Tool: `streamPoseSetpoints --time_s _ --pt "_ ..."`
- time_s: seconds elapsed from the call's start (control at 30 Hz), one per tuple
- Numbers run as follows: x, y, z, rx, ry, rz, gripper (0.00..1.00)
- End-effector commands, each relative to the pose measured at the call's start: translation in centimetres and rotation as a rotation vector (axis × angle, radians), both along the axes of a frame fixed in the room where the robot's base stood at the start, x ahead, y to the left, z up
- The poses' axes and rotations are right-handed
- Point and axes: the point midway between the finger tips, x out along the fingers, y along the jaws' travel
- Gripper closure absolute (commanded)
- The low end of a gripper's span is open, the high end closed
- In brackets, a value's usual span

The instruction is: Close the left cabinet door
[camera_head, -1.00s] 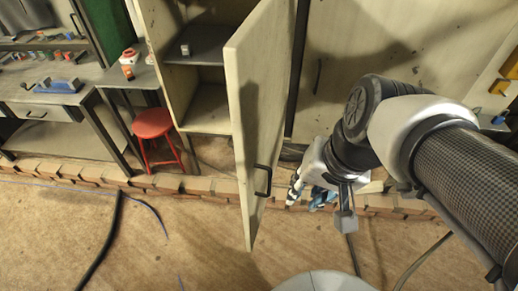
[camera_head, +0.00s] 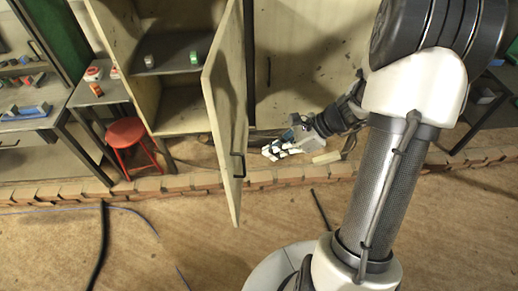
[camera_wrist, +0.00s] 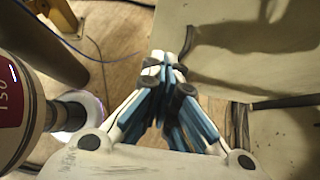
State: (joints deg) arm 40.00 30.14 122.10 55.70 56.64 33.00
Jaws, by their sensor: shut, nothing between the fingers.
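The left cabinet door (camera_head: 225,110) is a pale panel, swung wide open toward me. Its dark bar handle (camera_head: 239,165) is near the lower free edge. The cabinet's inside (camera_head: 180,108) is exposed. My gripper (camera_head: 268,154) is shut and empty, to the right of the open door in the picture, low and pointing toward it. A gap to the door shows in the head view; contact cannot be seen. In the wrist view, my shut fingers (camera_wrist: 165,62) are beside a pale panel (camera_wrist: 245,60) with a dark bar; I cannot tell which door it is.
Small items (camera_head: 193,57) stand on the cabinet shelf. A closed pale panel (camera_head: 310,60) with a handle is to the right. A red stool (camera_head: 126,132) and a workbench (camera_head: 40,105) are at left. A low brick border (camera_head: 150,187) runs along the floor; open floor lies in front.

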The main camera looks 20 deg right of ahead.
Motion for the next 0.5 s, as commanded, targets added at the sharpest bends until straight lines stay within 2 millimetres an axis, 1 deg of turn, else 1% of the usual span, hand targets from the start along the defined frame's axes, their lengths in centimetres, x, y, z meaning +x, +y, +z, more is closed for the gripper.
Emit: streamPoseSetpoints --time_s 0.03,0.4,0.5 --pt "0.2 0.7 -0.8 0.002 0.004 0.004 1.00" --pt "2.6 5.7 -6.3 0.000 0.004 0.008 1.00" --pt "3.4 7.1 -6.0 -0.002 0.000 0.009 1.00"
